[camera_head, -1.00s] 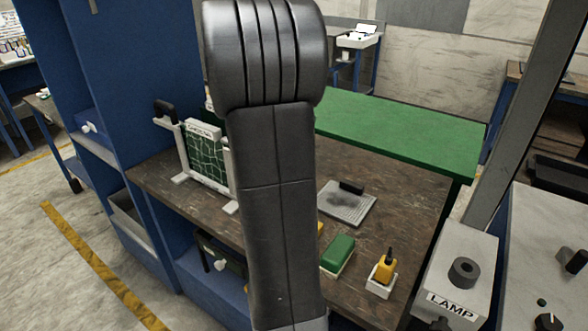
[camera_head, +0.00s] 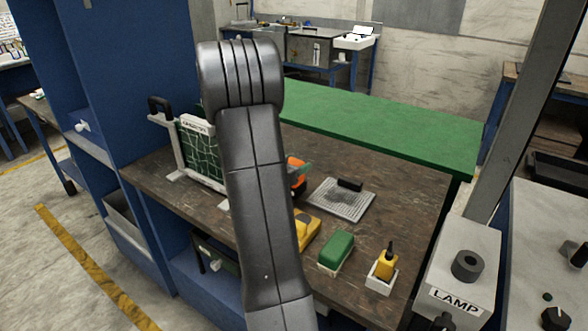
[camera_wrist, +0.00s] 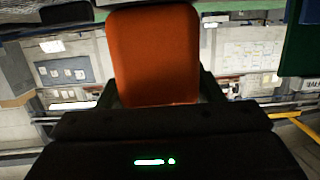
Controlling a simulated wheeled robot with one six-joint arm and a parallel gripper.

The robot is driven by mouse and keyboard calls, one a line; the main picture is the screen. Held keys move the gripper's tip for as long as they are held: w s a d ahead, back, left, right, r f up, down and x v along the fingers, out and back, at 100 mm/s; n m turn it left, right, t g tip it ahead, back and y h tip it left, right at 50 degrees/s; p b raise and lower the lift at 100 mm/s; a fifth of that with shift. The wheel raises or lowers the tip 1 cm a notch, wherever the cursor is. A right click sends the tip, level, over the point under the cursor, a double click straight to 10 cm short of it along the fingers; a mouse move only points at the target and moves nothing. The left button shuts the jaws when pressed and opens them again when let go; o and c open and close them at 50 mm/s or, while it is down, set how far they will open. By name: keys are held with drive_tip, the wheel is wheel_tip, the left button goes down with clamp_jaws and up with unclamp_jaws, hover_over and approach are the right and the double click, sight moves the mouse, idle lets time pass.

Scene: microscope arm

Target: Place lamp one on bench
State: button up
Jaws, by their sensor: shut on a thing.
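My gripper (camera_wrist: 160,88) is shut on an orange block-like thing (camera_wrist: 155,52), which fills the upper middle of the wrist view. I cannot tell for sure that it is lamp one. In the head view, a bit of orange (camera_head: 297,174) with a teal edge shows at the right side of my arm, over the bench. My arm hides the rest of it and my gripper there. The bench (camera_head: 405,187) has a worn dark brown top. I cannot tell whether the orange thing touches it.
On the bench stand a green grid panel (camera_head: 201,150), a grey plate with black handle (camera_head: 341,200), a yellow thing (camera_head: 305,233), a green block (camera_head: 337,250) and a yellow bottle (camera_head: 386,265). A box marked LAMP (camera_head: 470,268) stands right. The bench's back right is bare.

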drive_tip(key=shift+f, duration=0.5)
drive_tip(key=shift+f, duration=0.1)
drive_tip(key=o, duration=1.2)
drive_tip(key=shift+s+a, duration=0.2)
drive_tip(key=shift+s, duration=0.05)
drive_tip(key=v, duration=1.1)
drive_tip(key=shift+s+r, duration=0.2)
drive_tip(key=shift+s, duration=0.05)
